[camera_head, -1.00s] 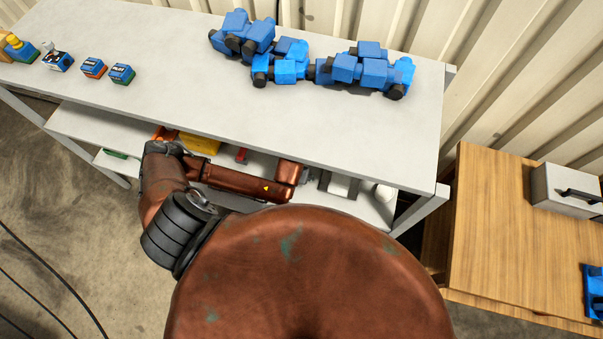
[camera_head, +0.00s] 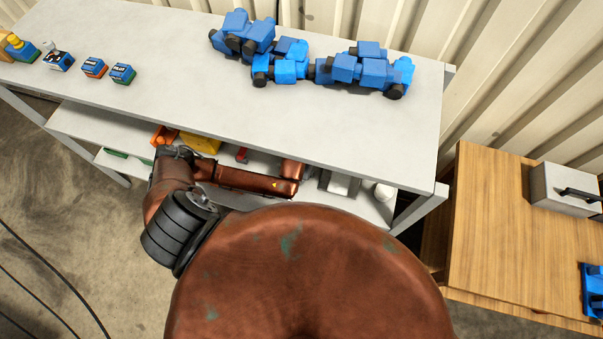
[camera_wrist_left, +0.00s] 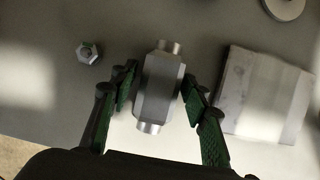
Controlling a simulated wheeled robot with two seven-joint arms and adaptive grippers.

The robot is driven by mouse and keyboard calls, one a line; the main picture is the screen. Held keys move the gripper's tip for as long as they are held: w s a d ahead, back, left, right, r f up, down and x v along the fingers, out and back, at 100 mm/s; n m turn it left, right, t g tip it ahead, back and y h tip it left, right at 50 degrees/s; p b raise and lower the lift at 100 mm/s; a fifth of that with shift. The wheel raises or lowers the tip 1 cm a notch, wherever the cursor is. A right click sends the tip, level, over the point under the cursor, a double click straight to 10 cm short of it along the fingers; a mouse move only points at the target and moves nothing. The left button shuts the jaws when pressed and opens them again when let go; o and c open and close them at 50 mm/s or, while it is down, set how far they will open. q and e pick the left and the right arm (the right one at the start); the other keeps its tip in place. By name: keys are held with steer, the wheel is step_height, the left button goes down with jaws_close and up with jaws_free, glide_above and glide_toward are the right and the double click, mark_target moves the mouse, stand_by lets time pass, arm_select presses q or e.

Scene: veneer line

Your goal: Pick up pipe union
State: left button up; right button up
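The pipe union (camera_wrist_left: 158,90) is a grey metal fitting with a wide faceted middle and short round ends. In the left wrist view it sits between the two green-padded fingers of my left gripper (camera_wrist_left: 160,78). The fingers stand on either side of it, open, with narrow gaps showing. In the head view my left arm reaches under the tabletop to the lower shelf, and the gripper and the union are hidden there. My right gripper is in neither view.
On the lower shelf, a hex nut (camera_wrist_left: 88,53) lies left of the union and a pale metal block (camera_wrist_left: 265,95) lies close on the right. A round disc (camera_wrist_left: 284,6) is at top right. The tabletop (camera_head: 200,90) overhangs my arm and bears blue fittings (camera_head: 285,70).

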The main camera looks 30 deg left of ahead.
arm_select(q)
jaws_close()
stand_by(0.3)
